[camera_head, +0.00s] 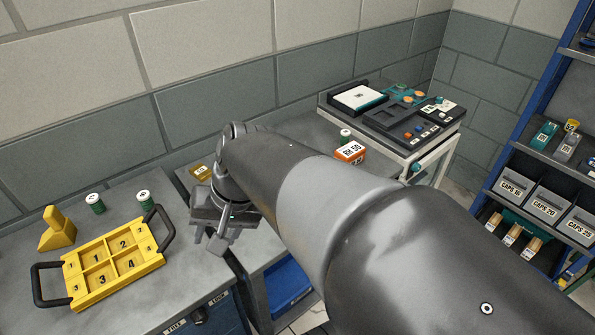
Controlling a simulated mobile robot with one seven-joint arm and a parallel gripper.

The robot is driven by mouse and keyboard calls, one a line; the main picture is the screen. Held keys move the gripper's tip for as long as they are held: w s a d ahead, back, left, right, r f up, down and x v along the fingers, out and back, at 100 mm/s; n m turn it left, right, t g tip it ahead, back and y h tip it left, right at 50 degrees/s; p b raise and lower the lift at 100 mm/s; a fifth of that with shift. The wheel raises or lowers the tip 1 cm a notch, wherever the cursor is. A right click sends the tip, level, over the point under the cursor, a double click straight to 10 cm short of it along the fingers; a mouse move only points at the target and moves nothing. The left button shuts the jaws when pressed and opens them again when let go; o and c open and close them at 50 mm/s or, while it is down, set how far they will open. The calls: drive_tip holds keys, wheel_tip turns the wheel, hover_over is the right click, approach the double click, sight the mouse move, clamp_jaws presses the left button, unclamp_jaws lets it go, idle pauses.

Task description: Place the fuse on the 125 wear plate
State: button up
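My gripper (220,238) hangs over the grey worktop near its front edge, right of the yellow tray. My arm hides part of it, and whether its fingers are apart or together is unclear. I cannot pick out the fuse for certain. Two green cylinders with pale tops, a left one (95,204) and a right one (144,199), stand behind the tray. Another green cylinder (345,137) stands beyond my arm. No plate with a readable 125 shows. A small yellow labelled block (202,172) lies behind the gripper, its label too small to read.
The yellow tray (147,265) has numbered compartments and black handles; a yellow stepped piece (57,233) stands behind it. An orange block marked 50 (350,152) sits beyond my arm. A cart (438,143) holds devices at the back. A blue rack (549,90) with CAPS bins stands right.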

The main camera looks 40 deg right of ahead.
drive_tip(key=w+d+f+m+t+y, duration=0.3)
drive_tip(key=w+d+m+t+y, duration=0.3)
drive_tip(key=w+d+m, duration=0.6)
drive_tip(key=w+d+f+m+t+h, duration=0.1)
drive_tip(key=w+d+m+t, duration=0.15)
drive_tip(key=d+m, duration=0.25)
drive_tip(key=w+d+f+m+t+h, duration=0.1)
drive_tip(key=d+f+m+t+h, duration=0.15)
drive_tip(key=d+m, duration=0.35)
drive_tip(key=s+d+f+m+t+h, duration=0.1)
drive_tip(key=d+f+m+t+h, duration=0.1)
drive_tip(key=d+m+h, duration=0.3)
drive_tip(key=s+d+f+m+t+h, duration=0.1)
drive_tip(key=d+m+t, duration=0.15)
drive_tip(key=d, duration=0.55)
drive_tip(key=shift+g, duration=0.35)
drive_tip(key=f, duration=0.8)
drive_tip(key=shift+a, duration=0.25)
drive_tip(key=shift+w, duration=3.75)
clamp_jaws()
